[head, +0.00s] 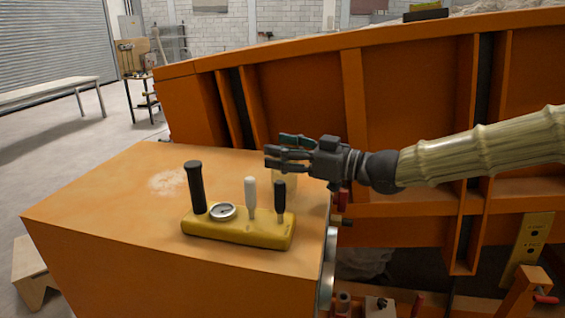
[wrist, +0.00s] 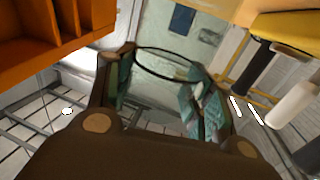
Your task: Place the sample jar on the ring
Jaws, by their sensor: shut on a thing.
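My gripper (head: 270,152) reaches in from the right over the orange box top, fingers pointing left. It is shut on the sample jar (head: 287,180), a pale, see-through vessel showing just below the fingers, partly hidden by them and by the levers. Whether its base touches the box top, I cannot tell. In the wrist view, a clear jar with a dark oval rim (wrist: 168,65) sits between the teal-padded fingers. A pale, roundish dusty patch (head: 168,182) lies on the box top to the left; I cannot make out a distinct ring.
A yellow control block (head: 240,231) with a gauge (head: 222,211), a tall black handle (head: 195,186), a white lever (head: 251,196) and a black lever (head: 280,198) stands in front of the jar. The orange sandbed wall (head: 310,105) rises behind. The box top's left side is clear.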

